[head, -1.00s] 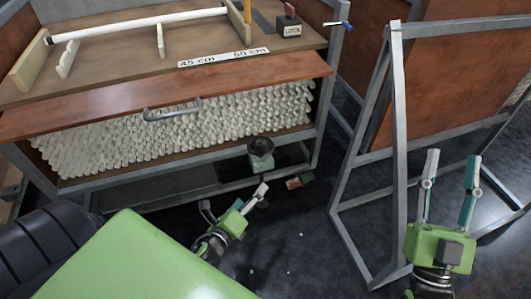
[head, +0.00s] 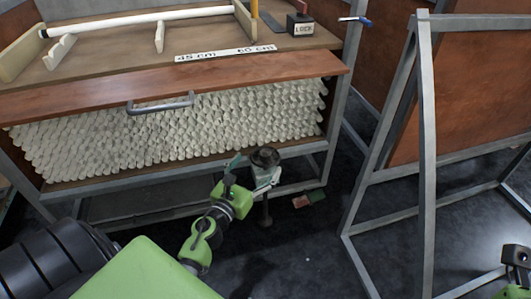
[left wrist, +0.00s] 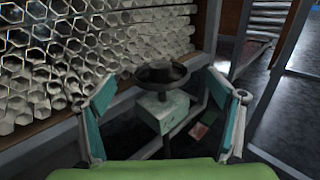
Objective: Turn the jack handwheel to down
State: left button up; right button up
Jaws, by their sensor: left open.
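The jack handwheel (head: 265,157) is a dark round wheel on top of a pale jack body (head: 267,178), low beside the cabinet's front right corner. In the left wrist view the handwheel (left wrist: 162,73) sits ahead, centred between the fingers, with the boxy jack body (left wrist: 160,112) under it. My left gripper (head: 250,187) is open and close to the jack. In the left wrist view its teal-padded fingers (left wrist: 163,108) stand apart on either side, with nothing gripped. Only a piece of my right arm shows at the bottom right; its fingers do not show.
A metal frame (head: 428,150) stands to the right. A small red and green object (head: 309,199) lies on the dark floor right of the jack.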

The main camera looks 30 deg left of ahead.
aim_at(262, 157)
pick_arm(q)
jog(key=w, duration=0.6)
jog(key=shift+a, duration=0.4)
jog(key=c, duration=1.1)
